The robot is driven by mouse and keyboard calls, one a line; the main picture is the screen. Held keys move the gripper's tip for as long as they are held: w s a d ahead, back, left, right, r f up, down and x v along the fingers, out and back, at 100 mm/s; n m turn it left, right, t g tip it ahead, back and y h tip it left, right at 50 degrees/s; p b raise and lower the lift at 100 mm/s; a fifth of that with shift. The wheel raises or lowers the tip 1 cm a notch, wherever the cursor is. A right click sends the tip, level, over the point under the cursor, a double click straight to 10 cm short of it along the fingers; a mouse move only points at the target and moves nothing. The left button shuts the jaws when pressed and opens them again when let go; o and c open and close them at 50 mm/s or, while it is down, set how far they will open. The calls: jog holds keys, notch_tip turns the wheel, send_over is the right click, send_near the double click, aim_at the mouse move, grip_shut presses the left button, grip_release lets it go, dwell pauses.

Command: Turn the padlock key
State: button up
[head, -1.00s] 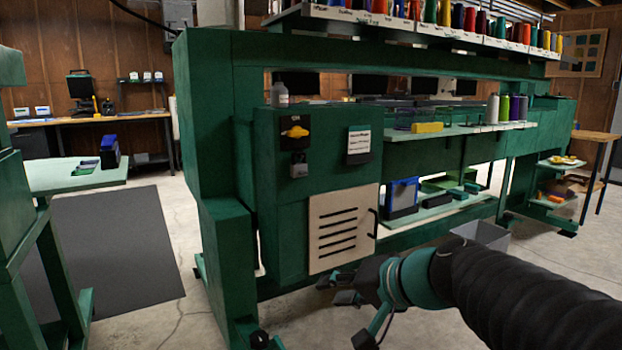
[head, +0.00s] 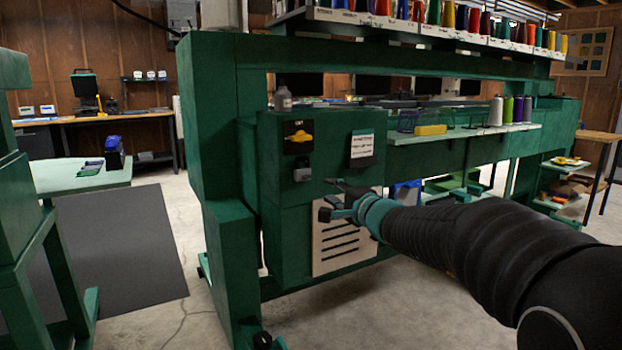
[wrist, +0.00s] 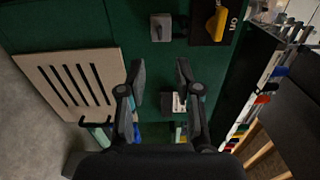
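The grey padlock (head: 302,173) hangs on the front of the green cabinet (head: 275,225), just below the yellow rotary switch (head: 299,137). In the wrist view the padlock (wrist: 160,27) is at the top, beyond my fingertips. I cannot make out a key in either view. My gripper (head: 330,198) is in front of the cabinet, lower and to the right of the padlock in the head view. In the wrist view my gripper (wrist: 160,68) is open, with nothing between its fingertips and clear of the padlock.
A slotted beige panel (head: 335,250) with a dark handle is below, partly hidden by my arm. A white label card (head: 362,148) is right of the padlock. A grey bottle (head: 283,99) stands on the cabinet top. The floor in front is clear.

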aim_at(308, 178)
jog(key=p+x, duration=0.2)
jog(key=x, duration=0.9)
grip_shut()
